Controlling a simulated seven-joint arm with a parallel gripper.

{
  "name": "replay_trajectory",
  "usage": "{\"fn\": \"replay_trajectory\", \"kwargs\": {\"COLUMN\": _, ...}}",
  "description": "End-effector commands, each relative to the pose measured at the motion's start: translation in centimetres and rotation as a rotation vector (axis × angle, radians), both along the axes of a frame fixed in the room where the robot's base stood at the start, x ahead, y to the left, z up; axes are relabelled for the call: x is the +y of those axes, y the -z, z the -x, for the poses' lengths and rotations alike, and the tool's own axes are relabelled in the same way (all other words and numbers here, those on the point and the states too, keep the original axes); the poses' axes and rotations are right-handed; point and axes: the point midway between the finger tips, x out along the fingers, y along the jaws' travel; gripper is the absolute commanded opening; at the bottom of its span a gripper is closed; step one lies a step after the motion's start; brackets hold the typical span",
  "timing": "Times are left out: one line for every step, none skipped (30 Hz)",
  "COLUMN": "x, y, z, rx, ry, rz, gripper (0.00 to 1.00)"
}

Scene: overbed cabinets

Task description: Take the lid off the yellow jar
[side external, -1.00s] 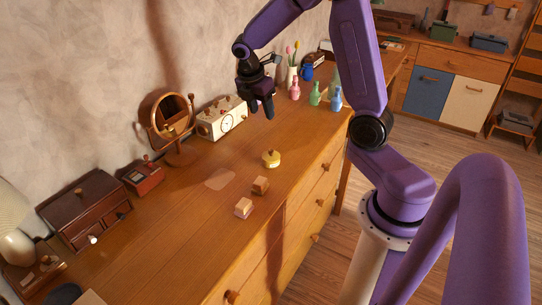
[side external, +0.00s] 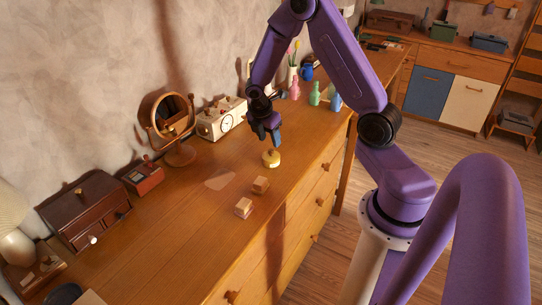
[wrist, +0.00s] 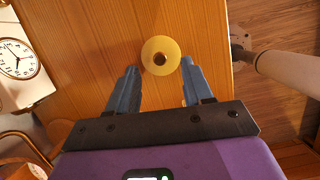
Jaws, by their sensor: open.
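The yellow jar (side external: 270,159) stands upright on the wooden dresser top. In the wrist view I look down on its round yellow lid (wrist: 153,48) with a dark knob (wrist: 160,59) at its middle. My gripper (side external: 270,140) is just above and behind the jar in the side view. In the wrist view my gripper (wrist: 157,75) is open and empty, with one blue finger to each side of the lid's near edge. The fingers appear apart from the lid. The jar's body is hidden under the lid in the wrist view.
A white clock box (side external: 222,119) and a round mirror (side external: 167,115) stand along the wall. Small bottles (side external: 315,93) stand farther back. The dresser's front edge (side external: 300,187) is near the jar.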

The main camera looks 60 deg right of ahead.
Motion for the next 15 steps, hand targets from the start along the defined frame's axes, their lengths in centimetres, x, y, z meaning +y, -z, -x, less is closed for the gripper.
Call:
{"fn": "replay_trajectory", "kwargs": {"x": -0.1, "y": 0.5, "z": 0.0, "rx": 0.002, "ry": 0.001, "rz": 0.0, "gripper": 0.51}}
{"fn": "replay_trajectory", "kwargs": {"x": -0.1, "y": 0.8, "z": 0.0, "rx": 0.003, "ry": 0.002, "rz": 0.0, "gripper": 0.51}}
{"fn": "replay_trajectory", "kwargs": {"x": -0.2, "y": 1.3, "z": 0.0, "rx": 0.003, "ry": 0.001, "rz": -0.001, "gripper": 0.51}}
{"fn": "replay_trajectory", "kwargs": {"x": -0.2, "y": 1.7, "z": 0.0, "rx": 0.004, "ry": 0.0, "rz": 0.0, "gripper": 0.51}}
{"fn": "replay_trajectory", "kwargs": {"x": -0.2, "y": 2.1, "z": 0.0, "rx": 0.005, "ry": 0.001, "rz": 0.0, "gripper": 0.51}}
{"fn": "replay_trajectory", "kwargs": {"x": -0.3, "y": 2.6, "z": 0.0, "rx": 0.004, "ry": 0.0, "rz": 0.0, "gripper": 0.51}}
{"fn": "replay_trajectory", "kwargs": {"x": -0.3, "y": 3.0, "z": 0.0, "rx": 0.004, "ry": 0.001, "rz": 0.0, "gripper": 0.51}}
{"fn": "replay_trajectory", "kwargs": {"x": -0.4, "y": 3.3, "z": 0.0, "rx": 0.003, "ry": 0.002, "rz": 0.0, "gripper": 0.51}}
{"fn": "replay_trajectory", "kwargs": {"x": -0.5, "y": 3.8, "z": 0.0, "rx": 0.003, "ry": 0.001, "rz": 0.0, "gripper": 0.51}}
{"fn": "replay_trajectory", "kwargs": {"x": -0.7, "y": 4.0, "z": 0.0, "rx": 0.003, "ry": 0.002, "rz": 0.0, "gripper": 0.51}}
{"fn": "replay_trajectory", "kwargs": {"x": -0.7, "y": 4.2, "z": 0.0, "rx": 0.003, "ry": 0.002, "rz": 0.0, "gripper": 0.51}}
{"fn": "replay_trajectory", "kwargs": {"x": -0.8, "y": 4.5, "z": 0.0, "rx": 0.003, "ry": 0.002, "rz": 0.0, "gripper": 0.51}}
{"fn": "replay_trajectory", "kwargs": {"x": -0.8, "y": 4.6, "z": 0.0, "rx": 0.002, "ry": 0.002, "rz": -0.001, "gripper": 0.51}}
{"fn": "replay_trajectory", "kwargs": {"x": -0.8, "y": 4.7, "z": 0.0, "rx": 0.001, "ry": 0.001, "rz": -0.001, "gripper": 0.51}}
{"fn": "replay_trajectory", "kwargs": {"x": -0.9, "y": 4.8, "z": 0.0, "rx": 0.0, "ry": 0.001, "rz": -0.001, "gripper": 0.51}}
